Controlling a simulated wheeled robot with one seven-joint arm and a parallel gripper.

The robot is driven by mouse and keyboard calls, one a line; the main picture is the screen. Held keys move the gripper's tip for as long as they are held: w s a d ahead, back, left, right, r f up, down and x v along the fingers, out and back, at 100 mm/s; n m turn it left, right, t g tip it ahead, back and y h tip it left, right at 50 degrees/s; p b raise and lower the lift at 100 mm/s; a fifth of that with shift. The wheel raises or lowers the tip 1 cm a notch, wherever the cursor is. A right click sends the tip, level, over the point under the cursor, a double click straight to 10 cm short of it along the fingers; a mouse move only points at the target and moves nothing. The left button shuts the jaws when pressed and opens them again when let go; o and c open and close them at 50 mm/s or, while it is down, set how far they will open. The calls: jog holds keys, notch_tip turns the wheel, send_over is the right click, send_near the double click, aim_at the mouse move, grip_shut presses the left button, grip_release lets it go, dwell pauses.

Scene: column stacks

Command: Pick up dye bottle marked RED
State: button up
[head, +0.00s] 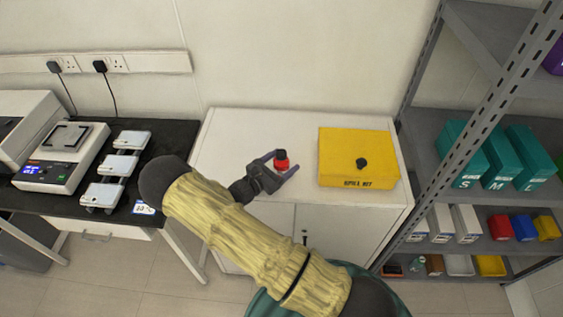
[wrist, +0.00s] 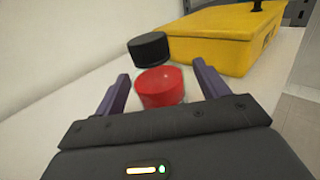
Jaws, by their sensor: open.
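A small round red-topped thing (head: 282,165), likely the dye bottle, is on the white cabinet top; no RED marking is readable. It also shows in the wrist view (wrist: 160,87), between the fingers, with a gap on both sides. A black round top (wrist: 149,48) shows just behind it, slightly left; in the head view the black part (head: 281,154) sits right above the red. My gripper (head: 283,161) is open around the red thing and not closed on it. In the wrist view my gripper's fingers (wrist: 163,76) point forward. The lower part of the red thing is hidden.
A yellow box (head: 350,150) with a black knob stands to the right on the white cabinet (head: 225,140). A black bench (head: 165,140) with a scale is at left. A grey shelf rack (head: 420,130) stands at right. The cabinet top left of my gripper is clear.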

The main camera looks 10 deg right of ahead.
jog(key=shift+x, duration=0.85)
jog(key=c, duration=1.2)
jog(key=shift+o, duration=0.2)
jog(key=shift+r+b, duration=0.65)
jog(key=shift+r, duration=4.4)
